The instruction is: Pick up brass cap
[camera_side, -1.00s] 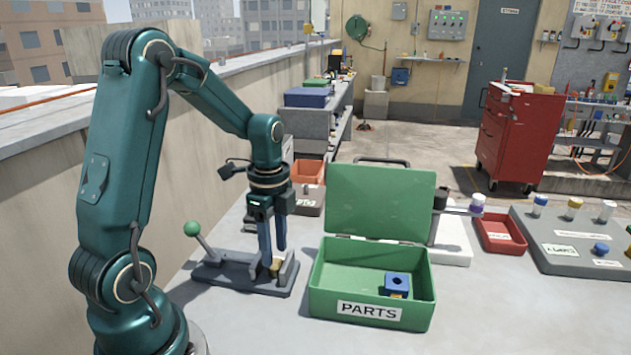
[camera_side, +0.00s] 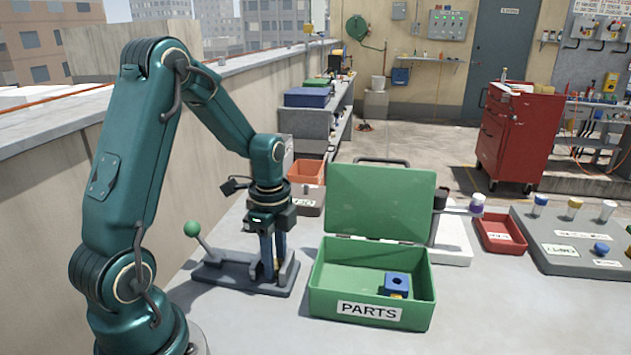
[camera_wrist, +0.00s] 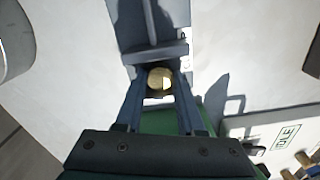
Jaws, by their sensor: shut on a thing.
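The brass cap (camera_wrist: 160,78) shows in the wrist view as a round, yellowish top between the fingertips. My gripper (camera_side: 270,272) is shut on it, pointing down at the dark grey lever fixture (camera_side: 222,276); the fingers also show in the wrist view (camera_wrist: 160,88). The cap is low at the fixture's right end. In the side view the fingers hide it, so I cannot tell whether it still touches the fixture.
A green box labelled PARTS (camera_side: 320,296) stands open to the right, with a blue block (camera_side: 397,284) inside. The fixture's lever with a green ball (camera_side: 192,229) rises left of my gripper. A red tray (camera_side: 503,247) and a grey rack (camera_side: 560,255) stand further right.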

